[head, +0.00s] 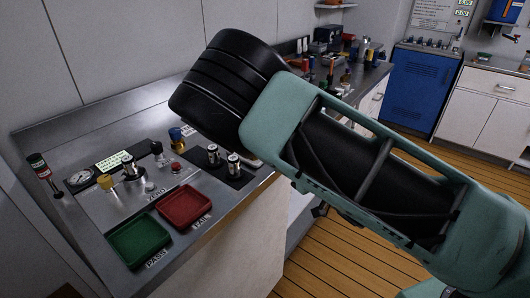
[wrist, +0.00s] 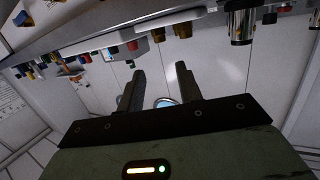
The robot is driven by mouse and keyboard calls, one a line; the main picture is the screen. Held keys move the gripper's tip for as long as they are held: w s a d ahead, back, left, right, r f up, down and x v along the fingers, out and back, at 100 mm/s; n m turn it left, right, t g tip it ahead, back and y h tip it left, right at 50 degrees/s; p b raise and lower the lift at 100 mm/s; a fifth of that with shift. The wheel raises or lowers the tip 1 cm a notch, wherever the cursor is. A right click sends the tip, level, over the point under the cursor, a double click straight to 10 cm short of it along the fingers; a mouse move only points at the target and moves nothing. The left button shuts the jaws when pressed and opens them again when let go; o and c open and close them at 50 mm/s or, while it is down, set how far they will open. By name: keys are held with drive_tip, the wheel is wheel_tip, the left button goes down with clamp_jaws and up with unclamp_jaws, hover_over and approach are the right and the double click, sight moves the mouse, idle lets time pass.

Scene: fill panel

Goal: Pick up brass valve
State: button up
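Two brass-coloured parts stand on the fill panel in the head view. I cannot tell for certain which is the brass valve. My gripper (wrist: 157,72) shows in the wrist view with its two dark fingers apart and nothing between them. It is hidden behind my arm in the head view. The wrist view is tilted, with the bench items along the top, and no brass valve can be made out surely there.
A green tray (head: 139,241) and a red tray (head: 184,207) lie at the panel's front. Metal cylinders (head: 234,165) stand on a dark pad to the right. Wooden floor is free at right.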

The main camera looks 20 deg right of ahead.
drive_tip(key=x, duration=1)
drive_tip(key=shift+d+f+p, duration=0.1)
drive_tip(key=shift+p, duration=0.25)
drive_tip(key=shift+f+p+x, duration=0.25)
drive_tip(key=shift+p+x, duration=0.1)
drive_tip(key=shift+x, duration=1.1)
drive_tip(key=shift+f+p+x, duration=0.2)
drive_tip(key=shift+p+x, duration=0.15)
drive_tip(key=shift+x, duration=1.15)
drive_tip(key=shift+s, duration=0.1)
clamp_jaws()
